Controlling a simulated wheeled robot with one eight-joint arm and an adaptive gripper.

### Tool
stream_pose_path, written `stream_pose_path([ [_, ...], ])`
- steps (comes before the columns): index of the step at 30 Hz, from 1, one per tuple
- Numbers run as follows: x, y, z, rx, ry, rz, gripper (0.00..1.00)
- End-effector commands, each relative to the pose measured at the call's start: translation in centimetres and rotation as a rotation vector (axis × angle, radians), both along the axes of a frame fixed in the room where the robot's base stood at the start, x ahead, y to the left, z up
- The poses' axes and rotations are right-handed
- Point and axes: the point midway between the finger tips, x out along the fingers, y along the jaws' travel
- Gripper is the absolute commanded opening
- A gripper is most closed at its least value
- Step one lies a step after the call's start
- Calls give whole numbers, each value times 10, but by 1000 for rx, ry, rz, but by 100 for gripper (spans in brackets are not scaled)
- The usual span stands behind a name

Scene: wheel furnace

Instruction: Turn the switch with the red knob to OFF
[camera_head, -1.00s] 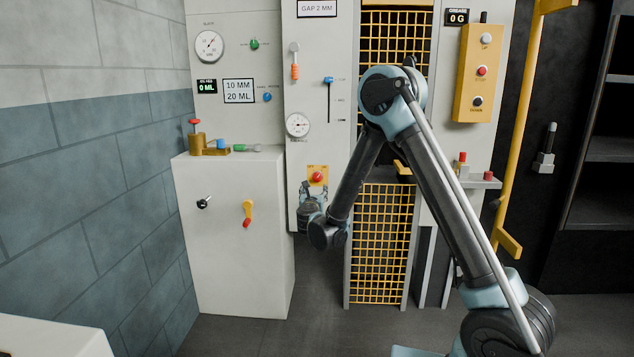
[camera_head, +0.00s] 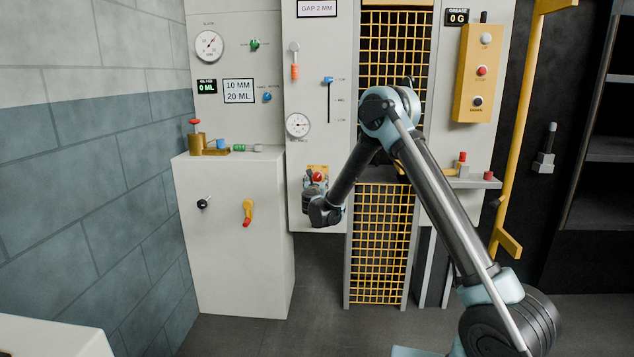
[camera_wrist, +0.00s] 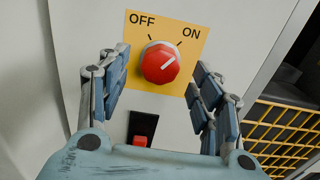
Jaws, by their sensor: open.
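The red knob (camera_wrist: 160,63) sits on a yellow plate (camera_wrist: 138,88) marked OFF at upper left and ON at upper right. Its white pointer line is turned toward ON. My gripper (camera_wrist: 156,83) is open, with its fingers on the left and right of the knob, apart from it and empty. In the head view the knob (camera_head: 317,177) shows low on the white panel, and my gripper (camera_head: 314,187) is just in front of it, partly covering the yellow plate.
A red rocker switch (camera_wrist: 141,140) on a black base is below the plate. A yellow mesh guard (camera_head: 380,245) stands to the right of the panel. A white cabinet (camera_head: 235,260) with a black knob and a yellow lever is at left.

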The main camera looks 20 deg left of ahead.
Motion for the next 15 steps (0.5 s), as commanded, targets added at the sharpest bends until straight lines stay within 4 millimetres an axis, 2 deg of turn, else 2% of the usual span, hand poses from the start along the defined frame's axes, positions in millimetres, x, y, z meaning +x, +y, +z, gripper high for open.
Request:
stream_pose_path([
  [6,22,5,0,0,0,-2,59],
  [15,27,6,0,0,0,-1,59],
])
